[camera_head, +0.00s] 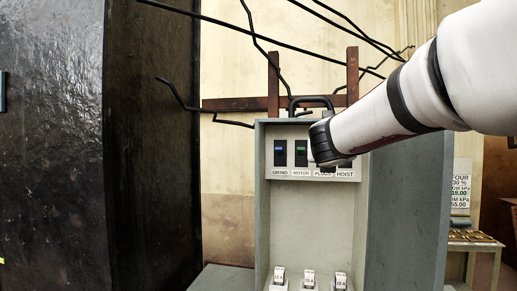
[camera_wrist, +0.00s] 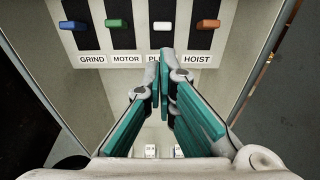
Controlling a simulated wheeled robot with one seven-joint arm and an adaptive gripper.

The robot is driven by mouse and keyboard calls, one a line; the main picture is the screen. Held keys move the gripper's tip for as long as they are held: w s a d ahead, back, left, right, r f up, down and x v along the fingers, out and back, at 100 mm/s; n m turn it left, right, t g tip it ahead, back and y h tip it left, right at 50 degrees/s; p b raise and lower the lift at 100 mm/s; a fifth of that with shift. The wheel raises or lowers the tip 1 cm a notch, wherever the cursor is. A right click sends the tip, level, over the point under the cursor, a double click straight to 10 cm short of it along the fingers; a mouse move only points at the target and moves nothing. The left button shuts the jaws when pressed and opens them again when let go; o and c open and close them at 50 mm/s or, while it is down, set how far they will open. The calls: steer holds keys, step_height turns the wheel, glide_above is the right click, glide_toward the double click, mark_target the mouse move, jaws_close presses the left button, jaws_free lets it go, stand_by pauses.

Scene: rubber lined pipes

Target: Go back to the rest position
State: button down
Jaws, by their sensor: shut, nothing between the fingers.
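My gripper (camera_wrist: 160,88) is shut and empty in the wrist view, its teal finger pads together in front of the open grey cabinet (camera_head: 260,200). Its fingers point towards the switch panel, just below the label strip, and cover part of the third label. In the head view my white arm comes from the upper right and hides the right part of the panel. The fingers are not visible there.
Several small white breakers (camera_head: 309,278) stand at the cabinet's bottom. The cabinet door (camera_head: 405,215) stands open at right. A tall black cabinet (camera_head: 100,140) fills the left. Black cables (camera_head: 290,47) and a brown frame (camera_head: 235,104) are above. A table (camera_head: 474,240) is at far right.

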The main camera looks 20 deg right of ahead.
steer(key=shift+s+a+r, duration=0.2)
steer(key=shift+s, duration=0.05)
steer(key=shift+a, duration=0.1)
